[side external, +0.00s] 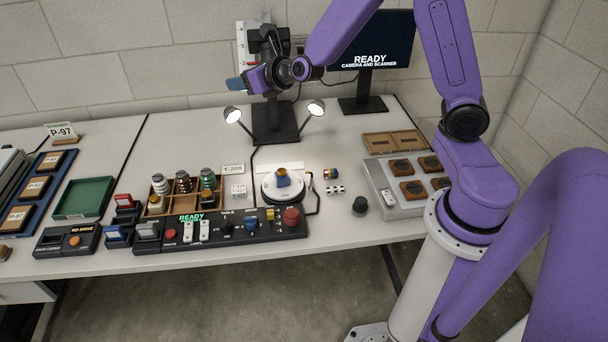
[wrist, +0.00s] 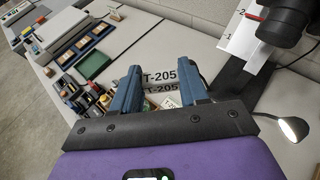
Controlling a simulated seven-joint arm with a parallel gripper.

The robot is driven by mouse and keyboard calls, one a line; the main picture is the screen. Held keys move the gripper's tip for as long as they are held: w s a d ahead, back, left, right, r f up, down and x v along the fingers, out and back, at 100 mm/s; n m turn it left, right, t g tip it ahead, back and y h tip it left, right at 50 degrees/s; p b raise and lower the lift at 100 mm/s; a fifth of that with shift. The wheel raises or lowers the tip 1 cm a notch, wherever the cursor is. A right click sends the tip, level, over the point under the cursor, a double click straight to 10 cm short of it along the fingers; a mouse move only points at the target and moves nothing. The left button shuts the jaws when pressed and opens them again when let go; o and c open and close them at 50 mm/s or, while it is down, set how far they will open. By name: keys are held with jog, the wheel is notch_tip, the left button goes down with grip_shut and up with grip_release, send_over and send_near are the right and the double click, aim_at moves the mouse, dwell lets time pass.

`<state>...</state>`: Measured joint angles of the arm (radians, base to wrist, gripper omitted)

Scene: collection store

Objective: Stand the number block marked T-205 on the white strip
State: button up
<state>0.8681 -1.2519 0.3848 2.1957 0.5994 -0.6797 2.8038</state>
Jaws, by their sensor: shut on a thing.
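My gripper (side external: 237,84) is raised high above the back of the table, left of the camera stand. In the wrist view my gripper (wrist: 160,85) has its blue fingers on either side of a pale number block (wrist: 160,77) marked T-205. The marking shows twice, one above the other, and reads upright. In the side view the held block is hidden by the fingers. A pale card marked T-205 (side external: 232,169) stands on the table behind the wooden tray. A pale strip (side external: 265,162) seems to lie behind the round turntable; its edges are hard to make out.
The turntable (side external: 283,190) bears a blue and orange piece. A wooden tray (side external: 155,205) holds several jars. Small white blocks (side external: 238,190) lie beside it. Two lamps (side external: 232,114) and the camera stand (side external: 275,122) rise behind. A control panel (side external: 220,230) runs along the front.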

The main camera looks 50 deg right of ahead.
notch_tip(320, 180, up, 8)
jog(key=s+r, duration=0.1)
jog(key=s, duration=0.1)
jog(key=w+d+r+m+h, duration=0.2)
jog(key=w+d+m+h, duration=0.15)
jog(key=w, duration=0.25)
jog(key=m+g+h, duration=1)
jog(key=m+g, duration=0.3)
jog(key=m, duration=0.1)
send_over(264, 170)
notch_tip(264, 170, down, 32)
jog(key=shift+f, duration=4)
jog(key=shift+f, duration=0.4)
jog(key=shift+s+a+f, duration=0.1)
jog(key=shift+f, duration=0.45)
